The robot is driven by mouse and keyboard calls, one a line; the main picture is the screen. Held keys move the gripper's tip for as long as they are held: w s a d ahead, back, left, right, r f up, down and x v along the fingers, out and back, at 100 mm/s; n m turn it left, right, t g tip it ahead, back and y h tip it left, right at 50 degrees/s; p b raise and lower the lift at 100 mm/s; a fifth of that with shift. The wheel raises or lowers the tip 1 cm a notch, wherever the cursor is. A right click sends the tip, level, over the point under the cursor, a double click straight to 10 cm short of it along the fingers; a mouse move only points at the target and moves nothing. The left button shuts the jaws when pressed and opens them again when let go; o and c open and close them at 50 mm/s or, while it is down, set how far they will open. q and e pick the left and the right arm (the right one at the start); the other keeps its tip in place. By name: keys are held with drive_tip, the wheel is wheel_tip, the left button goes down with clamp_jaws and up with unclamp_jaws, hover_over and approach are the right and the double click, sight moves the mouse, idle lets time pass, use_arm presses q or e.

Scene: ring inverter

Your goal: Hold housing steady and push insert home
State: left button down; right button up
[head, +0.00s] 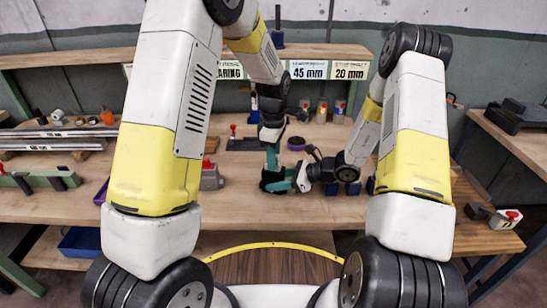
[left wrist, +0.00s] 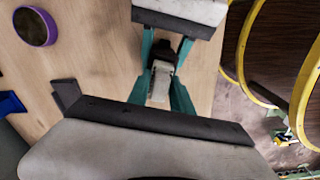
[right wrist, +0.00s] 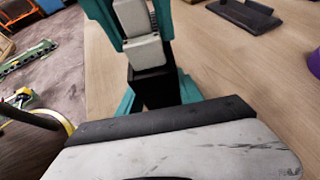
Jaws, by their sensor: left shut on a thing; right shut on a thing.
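My left gripper (head: 272,168) reaches down over the bench, and my right gripper (head: 285,184) comes in from the right to meet it. In the left wrist view, the left gripper's teal fingers (left wrist: 160,95) are shut on a pale insert (left wrist: 160,82). In the right wrist view, the right gripper's fingers (right wrist: 157,95) are shut on a dark, box-like housing (right wrist: 153,88). The pale insert (right wrist: 146,52) lines up with the housing's end and seems to touch it. How deep it sits is hidden. In the head view, both parts are mostly covered by the grippers.
A purple ring (head: 297,143) lies on the wooden bench (head: 240,212) behind the grippers. A dark plate (head: 243,145) and a grey block with a red top (head: 211,176) stand to the left. Small blue blocks (head: 342,188) sit close on the right. The bench front is clear.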

use_arm(q)
drive_tip(key=shift+f, duration=0.55)
drive_tip(key=c, duration=1.1)
unclamp_jaws()
drive_tip(key=shift+o, duration=0.2)
wheel_tip(320, 180, up, 12)
drive_tip(key=shift+c, duration=0.2)
